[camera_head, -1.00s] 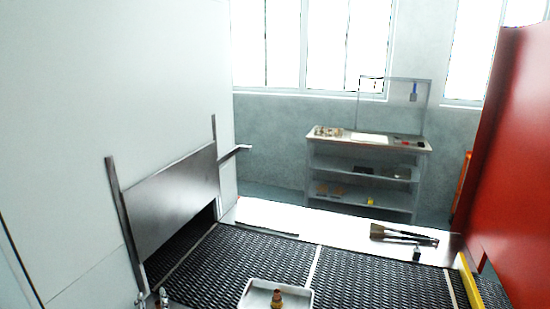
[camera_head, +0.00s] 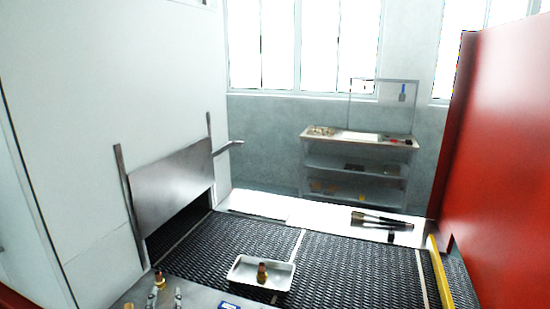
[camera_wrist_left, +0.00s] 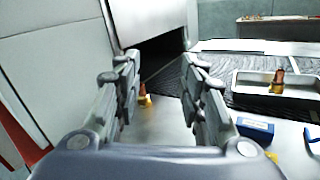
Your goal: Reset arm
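My left gripper (camera_head: 165,298) shows only by its metal fingertips at the bottom edge of the head view. In the left wrist view the gripper (camera_wrist_left: 160,90) is open, its two fingers apart with nothing held. A brass fitting (camera_head: 160,280) stands on the near metal surface just beyond the fingertips; in the wrist view this fitting (camera_wrist_left: 143,96) shows in the gap between the fingers, farther off. My right gripper is not in view.
A white tray (camera_head: 236,279) holding a brass-coloured fitting (camera_head: 262,272) rests on the black mesh belt (camera_head: 345,265). A blue box (camera_wrist_left: 255,128) lies right of the fingers. Brushes (camera_head: 380,219) lie on the far ledge. A red panel (camera_head: 500,150) stands at right.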

